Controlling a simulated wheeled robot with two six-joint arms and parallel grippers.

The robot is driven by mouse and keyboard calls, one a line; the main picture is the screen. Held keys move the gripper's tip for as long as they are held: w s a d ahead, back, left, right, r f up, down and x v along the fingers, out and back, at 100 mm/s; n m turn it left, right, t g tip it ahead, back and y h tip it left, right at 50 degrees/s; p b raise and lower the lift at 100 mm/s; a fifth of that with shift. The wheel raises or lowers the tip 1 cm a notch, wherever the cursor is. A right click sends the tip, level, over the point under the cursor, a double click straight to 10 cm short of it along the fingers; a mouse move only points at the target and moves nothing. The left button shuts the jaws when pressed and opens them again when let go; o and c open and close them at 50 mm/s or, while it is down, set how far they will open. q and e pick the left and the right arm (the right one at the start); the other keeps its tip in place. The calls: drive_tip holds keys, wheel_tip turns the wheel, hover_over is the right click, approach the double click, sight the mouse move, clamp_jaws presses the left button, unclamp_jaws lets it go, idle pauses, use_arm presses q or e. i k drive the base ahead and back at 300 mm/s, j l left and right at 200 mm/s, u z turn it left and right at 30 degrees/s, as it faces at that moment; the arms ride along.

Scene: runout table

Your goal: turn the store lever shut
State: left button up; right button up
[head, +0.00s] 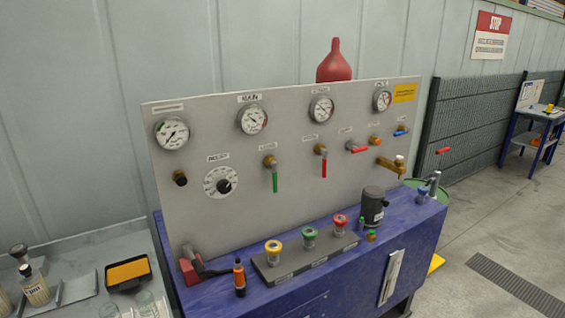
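A grey upright panel carries several valve levers. A green-handled lever (275,178) and a red-handled lever (324,165) both hang straight down from brass valves. Another red lever (358,149) lies nearly level to their right. A blue lever (401,132) lies nearly level at the panel's upper right. Small labels sit above the levers but are too blurred to read, so I cannot tell which one is the store lever. Neither of my grippers is in view.
The panel (200,250) stands on a blue bench (420,228). Gauges (252,119) line its top, with a black-knobbed dial (221,183) below. A block with coloured-ringed fittings (309,238), an orange-and-black bottle (239,277) and a dark cylinder (373,206) stand in front.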

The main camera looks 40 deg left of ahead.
sight(324, 151)
drive_tip(key=u, duration=1.25)
